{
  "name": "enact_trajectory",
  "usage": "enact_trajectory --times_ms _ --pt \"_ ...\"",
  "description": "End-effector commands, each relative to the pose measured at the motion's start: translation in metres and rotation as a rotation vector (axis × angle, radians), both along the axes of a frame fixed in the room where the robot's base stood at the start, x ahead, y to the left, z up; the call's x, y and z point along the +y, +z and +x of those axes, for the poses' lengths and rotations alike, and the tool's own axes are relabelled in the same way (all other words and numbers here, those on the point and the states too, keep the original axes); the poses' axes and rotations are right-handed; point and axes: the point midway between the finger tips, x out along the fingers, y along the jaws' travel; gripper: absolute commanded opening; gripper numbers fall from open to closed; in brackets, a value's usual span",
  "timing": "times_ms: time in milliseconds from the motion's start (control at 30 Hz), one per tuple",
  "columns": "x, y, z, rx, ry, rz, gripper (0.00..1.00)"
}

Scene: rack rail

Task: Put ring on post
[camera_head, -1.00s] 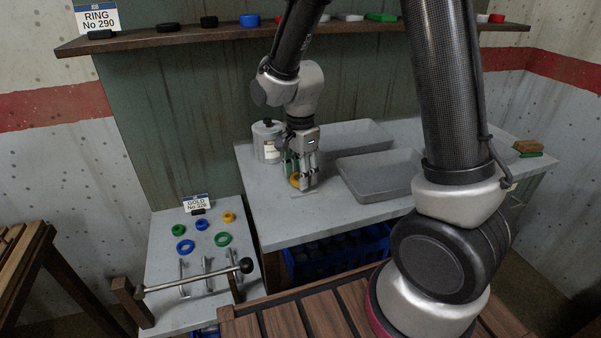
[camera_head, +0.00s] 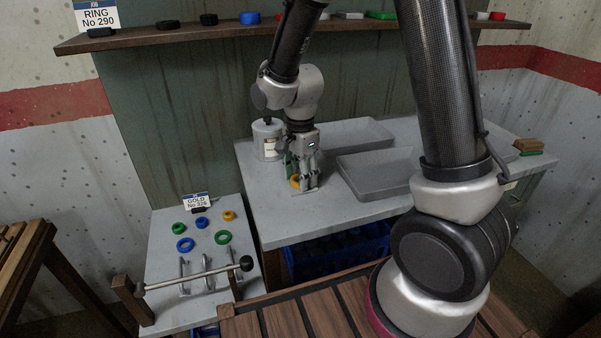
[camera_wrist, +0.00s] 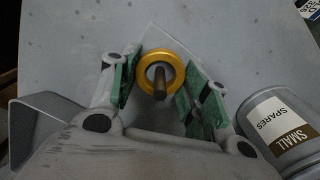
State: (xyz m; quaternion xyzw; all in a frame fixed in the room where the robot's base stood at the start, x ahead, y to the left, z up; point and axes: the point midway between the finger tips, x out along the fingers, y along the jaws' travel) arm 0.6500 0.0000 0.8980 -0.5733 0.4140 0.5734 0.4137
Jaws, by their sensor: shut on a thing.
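A gold-yellow ring (camera_wrist: 148,62) lies between the fingertips of my gripper (camera_wrist: 158,84) in the wrist view. It also shows beside the fingers in the head view (camera_head: 294,182). A brown post (camera_wrist: 159,83) shows in the ring's hole and overlaps the ring's near rim, so it appears to pass through the ring. How high the ring sits on the post is unclear. My gripper (camera_head: 305,180) points down, low over the grey table, with its green-padded fingers shut on the ring. The post is hidden by the fingers in the head view.
A grey can labelled "SMALL SPARES" (camera_wrist: 275,125) stands close to the right finger in the wrist view. Grey trays (camera_head: 375,177) lie right of my gripper. A lower table (camera_head: 165,235) at left holds several coloured rings, a "GOLD" sign (camera_head: 197,202) and a rail (camera_head: 200,276).

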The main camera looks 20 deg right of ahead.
Motion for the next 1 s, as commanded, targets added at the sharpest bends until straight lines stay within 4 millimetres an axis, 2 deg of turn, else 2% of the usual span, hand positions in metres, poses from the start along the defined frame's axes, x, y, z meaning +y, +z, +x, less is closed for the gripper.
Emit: enact_trajectory --times_ms 67,433,1000 --pt "0.000 0.000 0.000 0.000 0.000 0.000 0.55" --pt "0.000 0.003 0.000 -0.002 0.000 0.001 0.55" --pt "0.000 0.053 0.000 -0.002 0.000 0.001 0.55"
